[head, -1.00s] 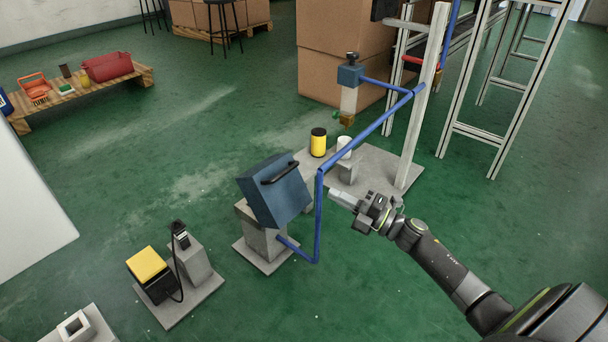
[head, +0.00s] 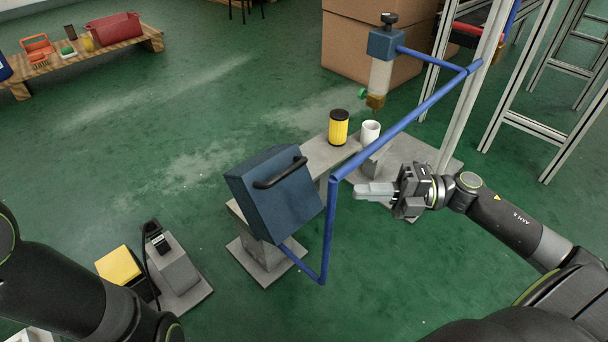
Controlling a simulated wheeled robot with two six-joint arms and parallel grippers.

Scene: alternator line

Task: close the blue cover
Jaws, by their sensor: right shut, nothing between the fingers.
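The blue cover (head: 268,203) is a boxy dark blue hood with a black handle (head: 280,172) on its upper face. It sits tilted at the near end of a grey bench, above a grey pedestal (head: 260,255). What is under it is hidden, and I cannot tell how far it is open. My right gripper (head: 362,190) is shut and empty, to the right of the cover and apart from it. Its fingers point left, close to the blue pipe in the picture. My left arm shows at the lower left, but its gripper is out of view.
A blue pipe (head: 412,116) runs between the cover and gripper toward a metal post. A yellow-black cylinder (head: 338,128) and a white cup (head: 370,132) stand behind. A yellow-topped box (head: 119,265) and grey block (head: 173,268) are at lower left. Open green floor lies left of the cover.

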